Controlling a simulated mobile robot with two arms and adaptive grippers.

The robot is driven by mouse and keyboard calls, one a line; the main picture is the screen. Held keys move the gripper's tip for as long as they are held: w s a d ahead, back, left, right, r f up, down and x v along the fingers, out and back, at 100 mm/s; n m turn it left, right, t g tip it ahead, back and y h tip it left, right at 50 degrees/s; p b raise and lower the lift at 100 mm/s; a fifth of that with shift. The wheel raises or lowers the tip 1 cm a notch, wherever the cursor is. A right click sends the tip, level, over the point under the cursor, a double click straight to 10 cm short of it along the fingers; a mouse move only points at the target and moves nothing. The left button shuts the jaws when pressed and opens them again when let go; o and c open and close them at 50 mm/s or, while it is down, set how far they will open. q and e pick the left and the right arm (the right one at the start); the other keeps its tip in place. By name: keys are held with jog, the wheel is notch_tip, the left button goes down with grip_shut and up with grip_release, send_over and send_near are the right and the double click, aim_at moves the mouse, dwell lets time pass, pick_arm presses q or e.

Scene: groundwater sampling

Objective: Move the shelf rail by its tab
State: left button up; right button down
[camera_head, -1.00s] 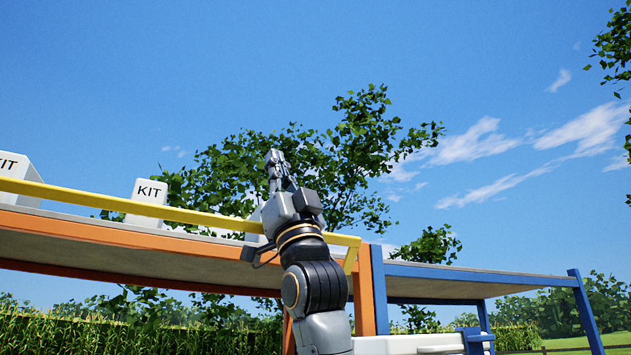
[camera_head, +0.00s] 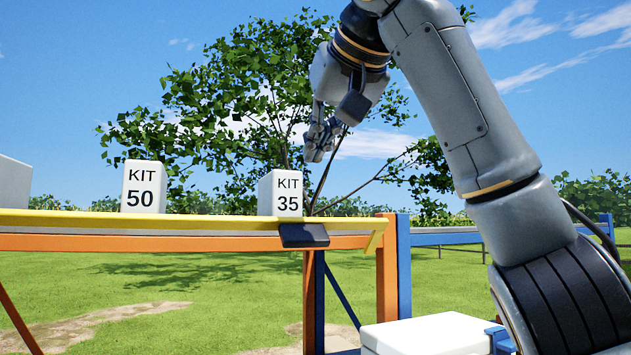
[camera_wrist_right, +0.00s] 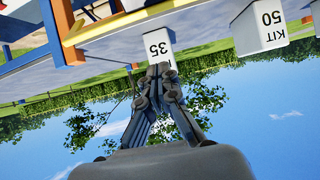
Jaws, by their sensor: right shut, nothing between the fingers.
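The yellow shelf rail (camera_head: 150,222) runs along the front edge of the orange shelf in the head view. Its dark tab (camera_head: 304,235) sticks out from the rail near its right end, below the KIT 35 box. My right gripper (camera_head: 316,152) is shut and empty, pointing down above the KIT 35 box and the tab, apart from both. In the right wrist view, which is upside down, the shut fingertips (camera_wrist_right: 161,70) appear near the KIT 35 box; the rail (camera_wrist_right: 115,22) crosses the top. I cannot make out the tab there. My left gripper is out of view.
The KIT 50 box (camera_head: 143,188) and KIT 35 box (camera_head: 272,193) stand on the orange shelf behind the rail. A blue-framed shelf (camera_head: 440,238) adjoins on the right. A white case (camera_head: 430,335) is at the lower right. The air above the rail's left part is clear.

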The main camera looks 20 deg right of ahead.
jog(key=p, duration=0.3)
send_over(303, 219)
jog(key=w, duration=0.3)
notch_tip(303, 219, down, 4)
jog(key=f, duration=0.1)
jog(key=shift+s+f+p, duration=0.35)
jog(key=shift+s+f, duration=0.6)
jog(key=shift+s, duration=0.15)
jog(key=shift+s+f, duration=0.25)
jog(key=shift+s, duration=0.25)
jog(key=shift+f, duration=0.15)
jog(key=shift+w, duration=0.15)
